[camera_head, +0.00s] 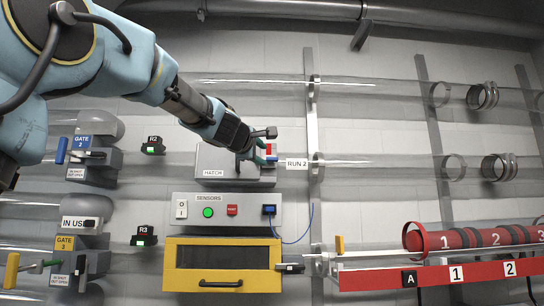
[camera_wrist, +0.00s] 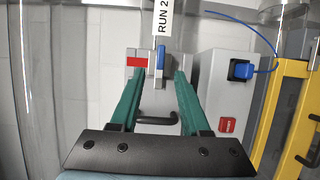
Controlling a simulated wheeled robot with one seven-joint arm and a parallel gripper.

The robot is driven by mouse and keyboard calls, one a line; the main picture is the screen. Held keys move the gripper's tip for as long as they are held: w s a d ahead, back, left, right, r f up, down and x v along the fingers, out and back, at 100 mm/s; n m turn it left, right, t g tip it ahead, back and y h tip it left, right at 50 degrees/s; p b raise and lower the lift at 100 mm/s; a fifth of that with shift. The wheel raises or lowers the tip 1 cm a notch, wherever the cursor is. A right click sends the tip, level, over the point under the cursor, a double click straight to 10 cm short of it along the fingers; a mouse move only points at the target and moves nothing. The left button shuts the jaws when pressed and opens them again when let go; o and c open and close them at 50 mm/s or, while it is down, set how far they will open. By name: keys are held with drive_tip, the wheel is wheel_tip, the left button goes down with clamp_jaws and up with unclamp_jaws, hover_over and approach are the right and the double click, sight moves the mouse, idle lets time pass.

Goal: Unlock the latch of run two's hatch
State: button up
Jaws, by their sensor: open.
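Run two's hatch (camera_head: 210,158) is a grey box with a HATCH label in the head view, left of the RUN 2 label (camera_head: 297,163). Its latch has a red-marked block (camera_wrist: 138,62) and a blue lever (camera_wrist: 160,58), which points toward the RUN 2 label. The red and blue also show at the fingertips in the head view. A black hatch handle (camera_wrist: 158,120) lies between the fingers in the wrist view. My gripper (camera_wrist: 157,75) is open, its green fingers either side of the blue lever. I cannot tell whether a finger touches it. My gripper (camera_head: 256,155) partly covers the hatch in the head view.
Below is the SENSORS panel (camera_head: 240,198) with a green light, a red button and a blue plug with a cable (camera_head: 311,222). A yellow-framed hatch (camera_head: 173,267) sits lower. Clear tubes run across the wall. Gate boxes (camera_head: 96,160) stand left; a red rack (camera_head: 430,275) stands lower right.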

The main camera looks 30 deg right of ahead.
sight(269, 159)
drive_tip(key=p+x, duration=0.1)
drive_tip(key=x, duration=0.5)
drive_tip(key=shift+w+p, duration=0.1)
drive_tip(key=shift+p, duration=0.3)
clamp_jaws()
